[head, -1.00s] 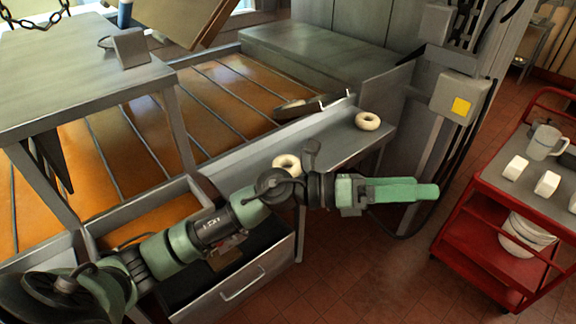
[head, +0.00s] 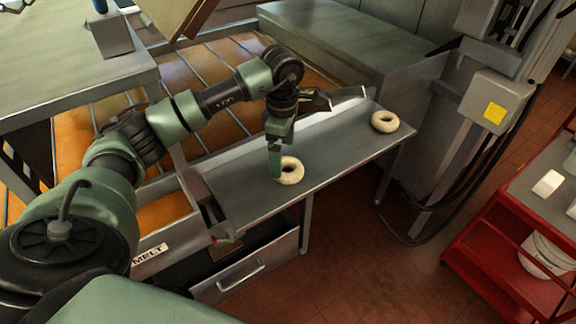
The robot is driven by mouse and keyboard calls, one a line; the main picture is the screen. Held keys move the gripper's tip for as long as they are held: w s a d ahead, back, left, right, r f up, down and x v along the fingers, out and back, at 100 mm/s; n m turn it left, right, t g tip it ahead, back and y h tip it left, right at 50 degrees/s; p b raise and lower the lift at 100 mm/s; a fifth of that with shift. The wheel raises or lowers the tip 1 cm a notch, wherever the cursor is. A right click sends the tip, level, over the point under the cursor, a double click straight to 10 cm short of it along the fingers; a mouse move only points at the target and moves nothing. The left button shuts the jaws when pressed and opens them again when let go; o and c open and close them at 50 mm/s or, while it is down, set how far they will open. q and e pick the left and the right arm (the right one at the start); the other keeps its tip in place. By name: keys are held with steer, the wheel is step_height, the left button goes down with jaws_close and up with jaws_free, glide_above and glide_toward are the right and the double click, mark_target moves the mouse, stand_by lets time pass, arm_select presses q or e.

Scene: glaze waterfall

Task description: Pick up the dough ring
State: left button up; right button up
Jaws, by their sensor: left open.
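Two pale dough rings are on the narrow grey metal shelf (head: 245,196). The nearer dough ring (head: 292,172) lies flat near the middle of the shelf. The other dough ring (head: 384,122) lies near the shelf's right end. My left gripper (head: 275,172) points down at the left side of the nearer ring. It is open, and its green finger covers part of the ring's left edge. I cannot tell whether a finger is inside the hole or touching the dough. My right gripper is not in view.
Behind the shelf is an orange slatted bed (head: 228,118) with a grey cover (head: 335,38). An open drawer (head: 250,275) hangs below the shelf. A post with a yellow-marked box (head: 497,106) stands to the right, near a red cart (head: 490,245).

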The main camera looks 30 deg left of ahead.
mark_target(285, 165)
arm_select(q)
steer(key=shift+s+d+f+p, duration=0.1)
steer(key=shift+d+f+p, duration=0.05)
steer(key=shift+f+p, duration=0.4)
steer(key=shift+d+f+p, duration=0.1)
steer(key=shift+f+p, duration=0.3)
steer(key=shift+f, duration=0.25)
steer(key=shift+w+f, duration=0.2)
steer(key=shift+f, duration=1.2)
steer(key=c, duration=1.3)
steer(key=shift+r, duration=0.15)
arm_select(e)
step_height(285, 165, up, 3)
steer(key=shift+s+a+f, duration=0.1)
